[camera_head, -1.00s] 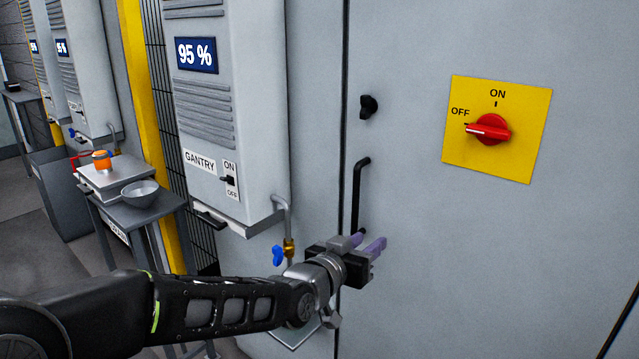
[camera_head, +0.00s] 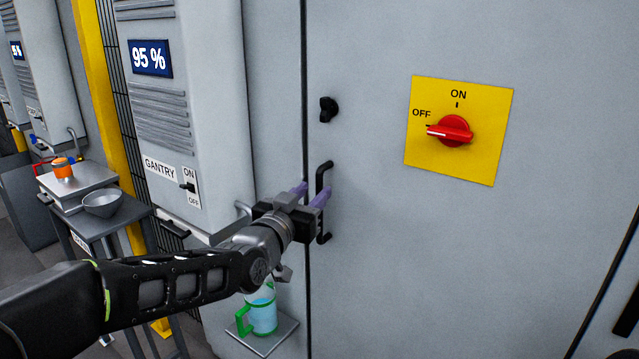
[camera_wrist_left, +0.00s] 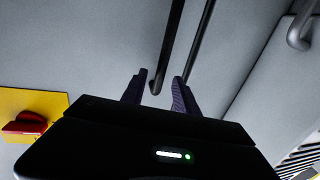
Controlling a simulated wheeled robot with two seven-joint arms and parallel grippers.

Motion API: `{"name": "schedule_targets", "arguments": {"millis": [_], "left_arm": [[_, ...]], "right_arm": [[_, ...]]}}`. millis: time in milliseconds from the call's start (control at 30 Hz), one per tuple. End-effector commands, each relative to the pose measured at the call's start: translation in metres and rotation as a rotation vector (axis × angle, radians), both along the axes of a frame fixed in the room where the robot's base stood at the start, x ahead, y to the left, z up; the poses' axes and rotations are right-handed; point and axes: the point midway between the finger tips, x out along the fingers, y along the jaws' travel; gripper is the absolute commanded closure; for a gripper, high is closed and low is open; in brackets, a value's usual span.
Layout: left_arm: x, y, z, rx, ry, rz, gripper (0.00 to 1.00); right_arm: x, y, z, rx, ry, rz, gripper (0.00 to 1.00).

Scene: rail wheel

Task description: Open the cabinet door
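The grey cabinet door (camera_head: 380,260) is shut, its left edge at a dark vertical seam. A black bar handle (camera_head: 324,172) stands on it beside the seam, with a black knob (camera_head: 328,109) above. My left gripper (camera_head: 311,192) is at the handle's middle, its purple fingers open and pointing at the door. In the left wrist view the handle (camera_wrist_left: 170,48) runs down to between the two spread fingertips (camera_wrist_left: 158,88), with a gap visible; I cannot tell if either finger touches it. My right gripper is not in view.
A yellow plate with a red switch (camera_head: 452,131), pointing to OFF, is on the door. A GANTRY box (camera_head: 190,110) is left of the seam. A green-handled jug (camera_head: 262,315) stands on a small shelf below. A bowl (camera_head: 102,204) sits on a side table.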

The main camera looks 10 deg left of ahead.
Motion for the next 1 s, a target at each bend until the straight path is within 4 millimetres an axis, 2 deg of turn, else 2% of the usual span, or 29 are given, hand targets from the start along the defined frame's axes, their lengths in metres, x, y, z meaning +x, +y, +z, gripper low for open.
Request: {"name": "schedule_targets", "arguments": {"millis": [133, 300, 600, 1000], "left_arm": [[0.023, -0.005, 0.001, 0.0, 0.001, 0.0, 0.64], [0.038, -0.007, 0.0, 0.0, 0.0, 0.0, 0.64], [0.04, -0.007, 0.0, 0.0, -0.001, 0.0, 0.64], [0.04, -0.007, 0.0, 0.0, -0.001, 0.0, 0.97]], "right_arm": [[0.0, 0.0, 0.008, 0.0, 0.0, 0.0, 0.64], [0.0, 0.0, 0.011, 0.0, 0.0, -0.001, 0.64], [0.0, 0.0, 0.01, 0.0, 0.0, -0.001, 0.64], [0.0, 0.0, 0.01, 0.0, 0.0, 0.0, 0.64]]}}
